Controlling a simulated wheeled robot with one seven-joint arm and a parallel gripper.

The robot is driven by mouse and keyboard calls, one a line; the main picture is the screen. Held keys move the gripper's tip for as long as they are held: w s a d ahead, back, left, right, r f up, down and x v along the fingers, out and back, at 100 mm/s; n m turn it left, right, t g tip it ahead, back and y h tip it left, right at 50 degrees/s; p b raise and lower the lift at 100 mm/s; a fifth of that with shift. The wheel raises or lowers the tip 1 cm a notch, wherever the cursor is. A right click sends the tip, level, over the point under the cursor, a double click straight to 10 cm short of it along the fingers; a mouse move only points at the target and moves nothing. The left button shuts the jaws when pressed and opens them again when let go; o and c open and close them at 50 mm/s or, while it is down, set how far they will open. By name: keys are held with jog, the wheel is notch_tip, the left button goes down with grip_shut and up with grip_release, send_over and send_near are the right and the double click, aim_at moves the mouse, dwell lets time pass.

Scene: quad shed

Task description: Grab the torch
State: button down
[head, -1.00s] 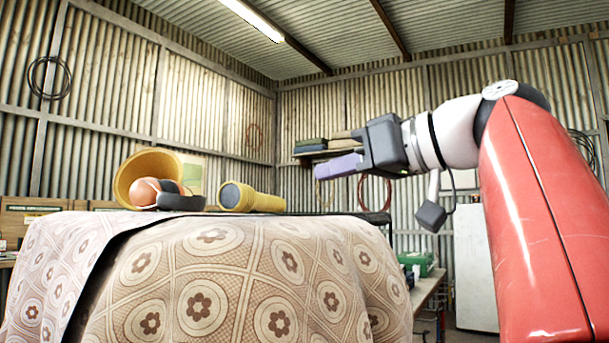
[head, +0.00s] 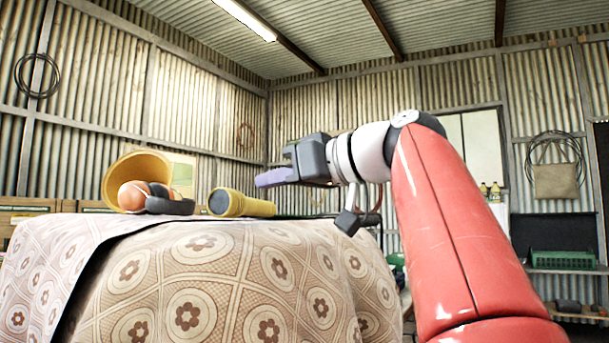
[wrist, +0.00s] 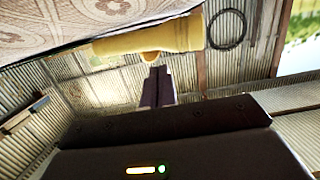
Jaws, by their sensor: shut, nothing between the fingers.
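The torch (head: 240,204) is yellow with a wide dark-faced head toward the left. It lies on its side on the cloth-covered table (head: 215,275). In the wrist view the torch (wrist: 150,40) shows at the top, beyond my fingertips, beside the patterned cloth. My gripper (head: 262,181) is to the right of the torch in the head view, at slightly greater height, with its purple fingers pointing left. In the wrist view its fingers (wrist: 157,75) are together with nothing between them. I see no contact with the torch.
A yellow bowl-like object (head: 128,172) stands tilted left of the torch, with an orange ball-like object (head: 133,195) and dark earmuff-like object (head: 170,205) in front. A green crate (head: 563,258) sits on a shelf at far right. The cloth's right part is clear.

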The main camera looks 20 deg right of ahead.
jog(key=x, duration=0.3)
jog(key=shift+w+a+r, duration=0.15)
jog(key=shift+a+r, duration=0.1)
jog(key=shift+r, duration=0.05)
jog(key=shift+d+f, duration=0.1)
jog(key=shift+f, duration=0.85)
jog(key=shift+f, duration=0.1)
jog(key=shift+d+b, duration=0.1)
jog(key=shift+b, duration=0.2)
jog(key=v, duration=0.3)
jog(key=shift+d+f+b, duration=0.1)
jog(key=shift+f+b, duration=0.2)
jog(key=shift+f, duration=0.05)
jog(key=shift+s+d+r, duration=0.1)
jog(key=shift+s+r, duration=0.05)
jog(key=shift+s, duration=0.1)
jog(key=shift+r, duration=0.1)
